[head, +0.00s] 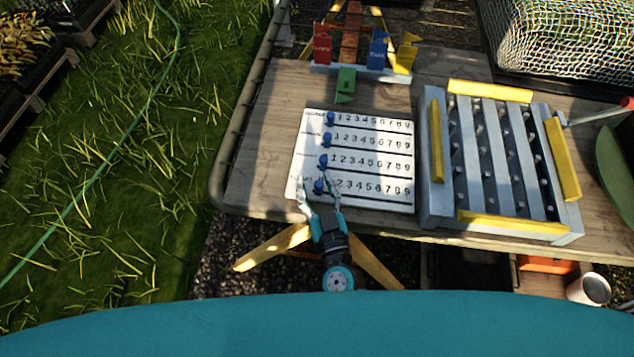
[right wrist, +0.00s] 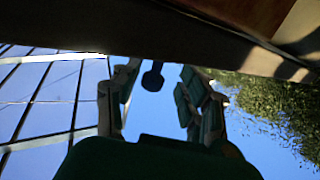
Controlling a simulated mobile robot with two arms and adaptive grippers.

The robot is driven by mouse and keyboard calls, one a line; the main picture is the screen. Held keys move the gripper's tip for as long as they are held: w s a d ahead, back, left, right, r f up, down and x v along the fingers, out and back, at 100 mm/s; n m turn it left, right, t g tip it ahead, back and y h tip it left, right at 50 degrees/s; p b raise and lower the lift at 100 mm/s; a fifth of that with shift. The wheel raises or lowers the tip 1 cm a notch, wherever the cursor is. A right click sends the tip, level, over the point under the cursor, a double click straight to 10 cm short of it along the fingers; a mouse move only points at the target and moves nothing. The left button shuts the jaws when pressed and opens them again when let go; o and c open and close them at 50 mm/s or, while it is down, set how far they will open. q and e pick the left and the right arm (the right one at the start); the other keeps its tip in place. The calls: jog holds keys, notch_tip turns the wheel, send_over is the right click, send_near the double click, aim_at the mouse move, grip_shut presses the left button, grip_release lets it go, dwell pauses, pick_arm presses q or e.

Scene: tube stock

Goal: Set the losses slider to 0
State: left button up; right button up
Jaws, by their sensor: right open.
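A white slider board (head: 372,197) lies on the wooden table, with rows of digits and blue knobs at their left ends. The row labels are too small to read surely, so I cannot tell which is losses. The nearest row's blue knob (head: 319,186) sits left of its 1; any 0 there is hidden. My right gripper (head: 319,194) is open at the board's front edge, its fingers on either side of that knob. In the right wrist view, a dark blue knob (right wrist: 152,78) shows between the open fingers, apparently not gripped. My left gripper is out of view.
A grey rack with yellow bars (head: 431,205) stands right of the board. A netted crate (head: 560,40) is at the back right. The table's left part is clear.

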jog(key=shift+w+d, duration=0.1)
jog(key=s+d, duration=0.2)
jog(key=s, duration=0.9)
jog(key=shift+s, duration=0.4)
jog(key=shift+d, duration=0.1)
jog(key=s+d+f+n+g, duration=0.15)
jog(key=f+g, duration=0.25)
jog(key=f, duration=0.9)
jog(key=s+d+f+n+g, duration=0.1)
jog(key=s+d+f+g, duration=0.2)
jog(key=f, duration=1)
jog(key=s+d+f+m+g+h, duration=0.2)
jog(key=s+d+f+g, duration=0.7)
jog(key=s+d+f, duration=0.6)
jog(key=s+f+h, duration=0.1)
jog(key=s+f, duration=0.1)
jog(key=s, duration=0.2)
jog(key=shift+s+f+g, duration=0.2)
jog(key=shift+g, duration=0.1)
